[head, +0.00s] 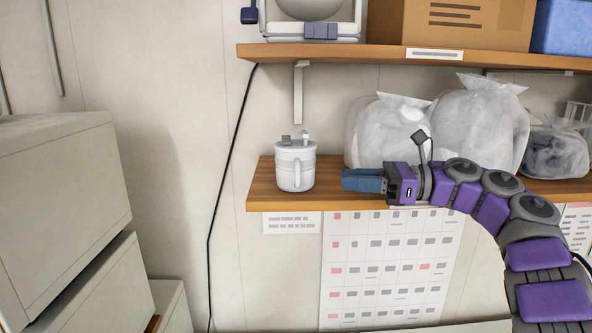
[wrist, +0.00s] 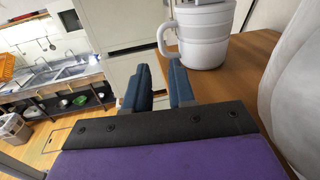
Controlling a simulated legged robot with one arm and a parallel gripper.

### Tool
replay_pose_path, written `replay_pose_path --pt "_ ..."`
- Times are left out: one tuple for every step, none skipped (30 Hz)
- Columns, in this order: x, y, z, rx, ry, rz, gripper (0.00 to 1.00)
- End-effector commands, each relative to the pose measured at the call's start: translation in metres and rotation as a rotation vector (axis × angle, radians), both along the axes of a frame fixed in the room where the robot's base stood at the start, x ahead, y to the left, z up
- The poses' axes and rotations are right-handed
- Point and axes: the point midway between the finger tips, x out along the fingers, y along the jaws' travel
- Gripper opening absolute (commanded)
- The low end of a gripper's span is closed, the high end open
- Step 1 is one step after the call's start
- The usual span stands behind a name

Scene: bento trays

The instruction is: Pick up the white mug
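The white mug (head: 294,168) stands upright near the left end of the lower wooden shelf in the head view. It has a handle on its front and small grey and white items showing at its rim. In the wrist view the mug (wrist: 206,38) is ahead and right of centre, with its handle on the left side; its top is cut off. My gripper (head: 345,180) is to the right of the mug, apart from it, at shelf height. In the wrist view its two blue fingers (wrist: 160,82) are spread with an empty gap between them.
The lower shelf (head: 262,193) holds several filled translucent bags (head: 480,130) behind and right of my gripper. An upper shelf (head: 385,55) carries a cardboard box (head: 400,22). A black cable (head: 227,150) hangs left of the shelf. Cabinets (head: 60,180) stand at the left.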

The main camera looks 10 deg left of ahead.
Motion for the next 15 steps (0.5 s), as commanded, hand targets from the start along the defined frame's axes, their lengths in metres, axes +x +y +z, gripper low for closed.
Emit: replay_pose_path --pt "-0.001 0.010 0.000 -0.003 0.003 0.000 0.24" --pt "0.000 0.015 -0.001 -0.002 0.005 -0.001 0.24" --pt "0.000 0.022 -0.001 0.000 0.005 0.000 0.24" --pt "0.000 0.028 -0.001 0.001 0.005 0.000 0.24" --pt "-0.001 0.034 -0.001 0.001 0.005 -0.001 0.24" --pt "-0.001 0.042 -0.001 0.001 0.005 -0.001 0.24" --pt "-0.002 0.048 0.000 0.002 0.005 0.001 0.24" --pt "-0.003 0.053 0.000 0.001 0.004 0.002 0.24" --pt "-0.004 0.061 0.000 -0.001 0.002 0.002 0.24" --pt "-0.005 0.065 0.000 -0.001 0.002 0.003 0.24" --pt "-0.006 0.069 0.000 0.000 0.001 0.003 0.24" --pt "-0.006 0.074 0.000 0.001 0.001 0.002 0.24" --pt "-0.006 0.076 0.000 0.001 0.002 0.002 0.24" --pt "-0.006 0.079 0.000 0.001 0.002 0.001 0.24" --pt "-0.006 0.081 0.000 0.002 0.002 0.001 0.24"
